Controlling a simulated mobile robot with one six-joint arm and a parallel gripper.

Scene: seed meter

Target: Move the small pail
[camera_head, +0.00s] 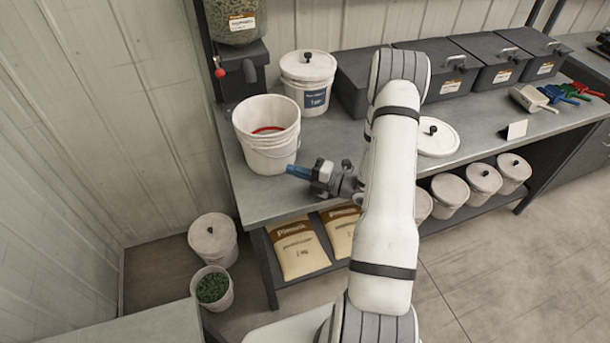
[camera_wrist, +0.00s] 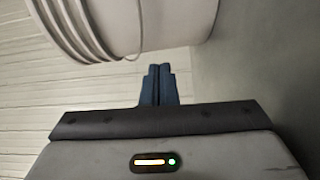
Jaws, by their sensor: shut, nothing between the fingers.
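An open white pail (camera_head: 266,150) stands upright on the grey bench, with something red inside. A smaller open pail (camera_head: 211,303) with green contents stands on the floor at the lower left. I cannot tell which is the one named. My gripper (camera_head: 288,171) is shut and empty, its blue fingers level and pointing left, just in front of the bench pail's lower side. In the wrist view the shut fingers (camera_wrist: 160,70) point at a white ribbed pail (camera_wrist: 135,25), whose edge lies just past the tips. Whether they touch it is unclear.
A seed dispenser (camera_head: 236,60) and a lidded pail (camera_head: 307,85) stand behind. Dark bins (camera_head: 455,75) line the bench's back, with a loose white lid (camera_head: 436,138), scoops (camera_head: 550,95) and a small card to the right. Sacks (camera_head: 298,250) and lidded pails fill the lower shelf.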

